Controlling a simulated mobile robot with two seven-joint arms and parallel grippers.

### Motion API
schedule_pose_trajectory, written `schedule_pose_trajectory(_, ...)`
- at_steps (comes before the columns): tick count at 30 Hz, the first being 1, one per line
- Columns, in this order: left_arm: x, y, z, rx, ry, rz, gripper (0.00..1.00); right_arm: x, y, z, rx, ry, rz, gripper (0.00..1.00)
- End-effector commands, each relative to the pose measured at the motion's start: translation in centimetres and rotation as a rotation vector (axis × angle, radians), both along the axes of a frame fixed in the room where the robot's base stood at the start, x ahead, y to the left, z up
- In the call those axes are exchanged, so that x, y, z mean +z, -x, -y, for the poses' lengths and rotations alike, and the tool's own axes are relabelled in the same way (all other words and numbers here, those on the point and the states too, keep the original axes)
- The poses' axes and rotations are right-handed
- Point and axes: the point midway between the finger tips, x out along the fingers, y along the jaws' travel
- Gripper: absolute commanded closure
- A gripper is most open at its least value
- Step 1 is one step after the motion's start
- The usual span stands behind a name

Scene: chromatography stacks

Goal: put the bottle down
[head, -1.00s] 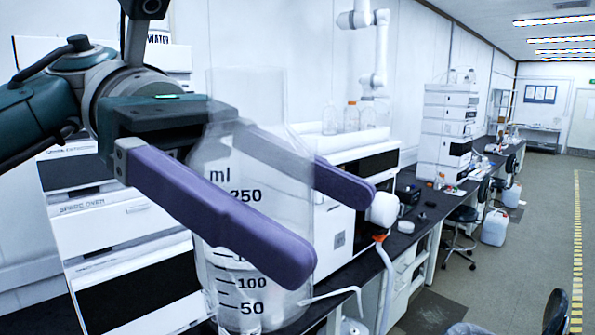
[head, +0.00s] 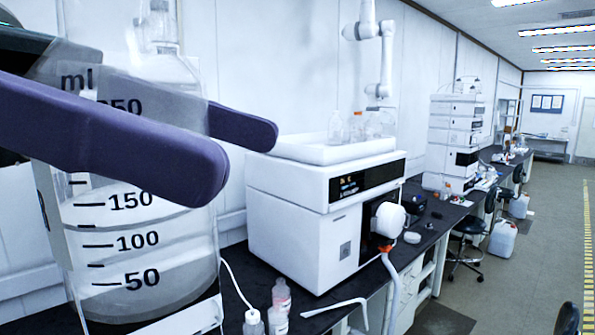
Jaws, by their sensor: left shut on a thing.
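A large clear glass bottle (head: 140,262) with black volume marks fills the left of the head view, upright and close to the camera. My left gripper (head: 235,150) is shut on the bottle, its purple fingers on either side of the glass near the upper marks. The bottle's base is near the bottom edge of the view; I cannot tell whether it touches the surface below. My right gripper is not in view.
A white instrument (head: 300,215) with a tray of bottles on top stands on the black bench (head: 440,213) right of the bottle. Small pinkish bottles (head: 281,297) stand before it, near a bent white tube (head: 335,307). A stacked instrument (head: 452,140) stands farther back.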

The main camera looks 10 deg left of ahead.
Motion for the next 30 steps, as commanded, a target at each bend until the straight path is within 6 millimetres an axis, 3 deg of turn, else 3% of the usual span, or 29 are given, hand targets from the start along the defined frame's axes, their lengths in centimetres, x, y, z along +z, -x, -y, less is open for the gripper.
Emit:
schedule_pose_trajectory(6,1.5,1.0,-1.7,0.158,-0.002,0.001,0.94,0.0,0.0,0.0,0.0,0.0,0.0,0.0)
schedule_pose_trajectory(13,2.2,1.1,-1.8,0.227,-0.002,0.002,0.94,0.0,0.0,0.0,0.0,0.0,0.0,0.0)
schedule_pose_trajectory(30,2.4,-3.0,4.9,0.512,0.007,0.006,0.94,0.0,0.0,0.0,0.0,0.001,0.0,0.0)
